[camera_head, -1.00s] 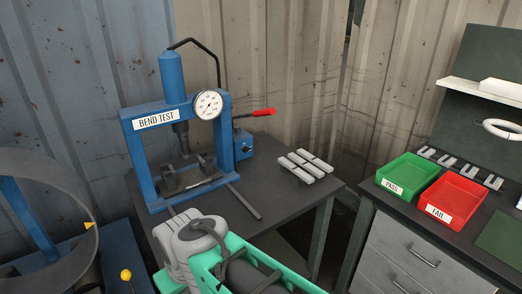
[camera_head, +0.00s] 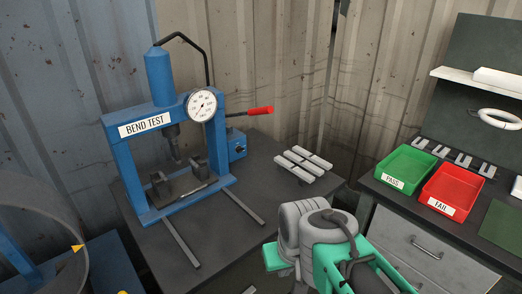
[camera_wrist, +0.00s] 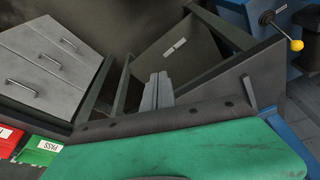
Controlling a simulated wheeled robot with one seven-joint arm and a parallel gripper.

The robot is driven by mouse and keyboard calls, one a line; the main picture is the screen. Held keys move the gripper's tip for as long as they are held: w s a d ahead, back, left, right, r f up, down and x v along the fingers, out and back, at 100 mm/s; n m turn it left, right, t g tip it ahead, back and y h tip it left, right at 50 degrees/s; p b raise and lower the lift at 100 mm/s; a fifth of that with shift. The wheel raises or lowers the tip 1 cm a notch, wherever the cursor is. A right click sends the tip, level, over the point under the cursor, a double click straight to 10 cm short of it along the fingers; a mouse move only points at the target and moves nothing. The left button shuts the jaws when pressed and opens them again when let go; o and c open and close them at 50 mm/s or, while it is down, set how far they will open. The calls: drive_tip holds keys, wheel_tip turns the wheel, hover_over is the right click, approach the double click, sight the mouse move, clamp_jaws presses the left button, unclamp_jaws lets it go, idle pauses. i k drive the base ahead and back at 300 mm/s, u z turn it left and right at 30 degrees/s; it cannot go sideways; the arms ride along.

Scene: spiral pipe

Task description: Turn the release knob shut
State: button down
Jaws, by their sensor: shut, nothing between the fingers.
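The blue BEND TEST press (camera_head: 160,130) stands on the dark table in the head view. On its right side is a small blue pump box (camera_head: 236,143) with a red-handled lever (camera_head: 258,110). A small dark knob (camera_head: 239,150) shows on the box's front; its turned position is too small to tell. My gripper (camera_wrist: 160,82) shows in the wrist view, its grey fingers together and empty. In the head view my arm is in front of the table, below and right of the press, and hides the fingers. The knob is not clear in the wrist view.
Several pale bars (camera_head: 303,163) lie on the table right of the press. A green PASS tray (camera_head: 405,168) and a red FAIL tray (camera_head: 452,192) sit on the right bench. A yellow-balled lever (camera_wrist: 296,45) is at the wrist view's upper right.

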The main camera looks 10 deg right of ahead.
sight(239, 149)
drive_tip(key=u, duration=0.05)
drive_tip(key=k, duration=0.5)
drive_tip(key=z, duration=1.45)
drive_tip(key=i, duration=1.1)
drive_tip(key=u, duration=2.85)
drive_tip(key=i, duration=0.5)
